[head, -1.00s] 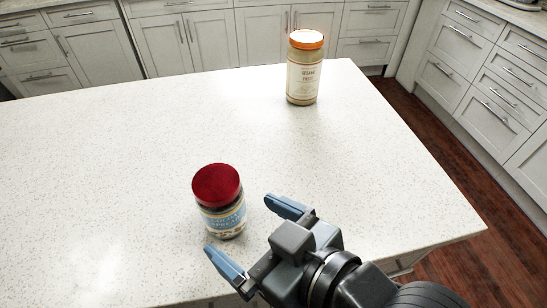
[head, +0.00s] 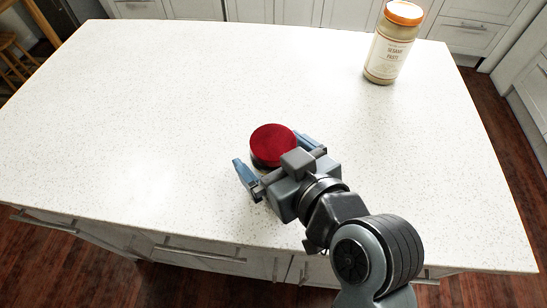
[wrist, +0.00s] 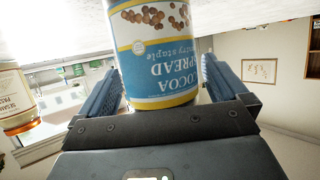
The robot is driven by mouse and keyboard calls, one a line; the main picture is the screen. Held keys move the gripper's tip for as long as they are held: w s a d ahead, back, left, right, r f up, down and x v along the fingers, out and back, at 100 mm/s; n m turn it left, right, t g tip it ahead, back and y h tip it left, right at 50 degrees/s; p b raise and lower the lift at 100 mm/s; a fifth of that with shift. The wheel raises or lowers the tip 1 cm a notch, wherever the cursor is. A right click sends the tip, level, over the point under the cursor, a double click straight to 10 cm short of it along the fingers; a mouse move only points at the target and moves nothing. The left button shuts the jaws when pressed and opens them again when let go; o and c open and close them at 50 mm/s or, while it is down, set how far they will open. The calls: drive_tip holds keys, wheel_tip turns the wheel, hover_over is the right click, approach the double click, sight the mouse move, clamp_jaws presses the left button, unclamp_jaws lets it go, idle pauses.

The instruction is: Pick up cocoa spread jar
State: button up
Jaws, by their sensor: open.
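The cocoa spread jar has a red lid (head: 273,145) and stands upright near the front edge of the island counter in the head view. In the wrist view its blue and yellow label (wrist: 160,55) appears upside down and reads cocoa spread. My gripper (head: 280,158) is open, with one blue finger on each side of the jar. In the wrist view the fingers (wrist: 158,85) flank the jar, and a gap shows at the right finger. My gripper hides the jar's lower body in the head view.
A sesame paste jar (head: 393,45) with an orange lid stands at the far right of the white counter (head: 150,110). It also shows at the left of the wrist view (wrist: 17,95). The counter's left and middle are clear. Wooden stools (head: 15,55) stand at the far left.

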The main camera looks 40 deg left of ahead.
drive_tip(key=shift+c, duration=0.3)
drive_tip(key=c, duration=1.3)
drive_tip(key=shift+r, duration=0.1)
drive_tip(key=shift+c, duration=0.5)
drive_tip(key=shift+r, duration=0.1)
